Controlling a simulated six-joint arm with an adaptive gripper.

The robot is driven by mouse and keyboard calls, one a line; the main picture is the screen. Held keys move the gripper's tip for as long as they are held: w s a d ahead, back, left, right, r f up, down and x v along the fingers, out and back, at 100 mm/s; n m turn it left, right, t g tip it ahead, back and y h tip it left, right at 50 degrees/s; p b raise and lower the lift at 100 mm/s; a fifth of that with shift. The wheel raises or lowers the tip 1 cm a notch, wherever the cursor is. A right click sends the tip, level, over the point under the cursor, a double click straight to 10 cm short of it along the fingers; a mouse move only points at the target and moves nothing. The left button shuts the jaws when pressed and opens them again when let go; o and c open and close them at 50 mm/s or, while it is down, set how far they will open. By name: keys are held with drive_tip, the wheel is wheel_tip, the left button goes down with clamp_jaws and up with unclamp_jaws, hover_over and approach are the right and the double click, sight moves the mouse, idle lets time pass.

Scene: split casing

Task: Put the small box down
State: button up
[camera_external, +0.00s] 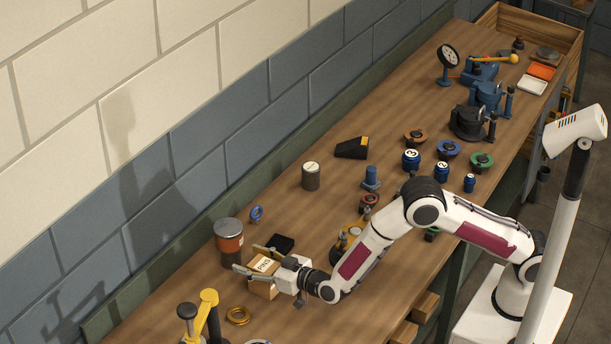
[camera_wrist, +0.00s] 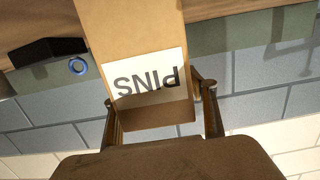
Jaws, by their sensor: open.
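The small cardboard box (camera_external: 261,288) has a white label reading PINS and stands near the left end of the workbench. In the wrist view the box (camera_wrist: 130,30) fills the upper middle, its label upside down. My gripper (camera_external: 249,259) is at the box's upper part, with a finger on either side. In the wrist view my gripper (camera_wrist: 160,118) is open, its fingers spread around the box. The box's base appears to be on the bench top, partly hidden by my wrist.
A dark can with an orange band (camera_external: 229,243) stands close behind the box. A black block (camera_external: 281,243), a blue ring (camera_external: 256,213) and a brass ring (camera_external: 238,315) lie nearby. A yellow-topped tool (camera_external: 208,300) stands at the front left. Bare bench lies toward the grey cylinder (camera_external: 311,177).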

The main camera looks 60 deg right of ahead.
drive_tip(key=s+r, duration=0.1)
drive_tip(key=s, duration=1)
drive_tip(key=shift+s+r, duration=0.2)
drive_tip(key=shift+r, duration=0.15)
drive_tip(key=shift+w+d+r, duration=0.1)
drive_tip(key=shift+r, duration=0.05)
idle(0.5)
drive_tip(key=s+d+r+g+y, duration=0.4)
drive_tip(key=s+d+r+g, duration=0.15)
drive_tip(key=d+r, duration=0.7)
drive_tip(key=s+d+g+h, duration=0.1)
drive_tip(key=s+d, duration=0.5)
drive_tip(key=s, duration=0.4)
drive_tip(key=s+d+r+g+h, duration=0.1)
drive_tip(key=s+d+g, duration=0.1)
drive_tip(key=s+d, duration=0.4)
drive_tip(key=s+d+g+h, duration=0.2)
drive_tip(key=s+d, duration=0.4)
drive_tip(key=s, duration=0.8)
drive_tip(key=shift+d+r, duration=0.25)
drive_tip(key=shift+d, duration=0.05)
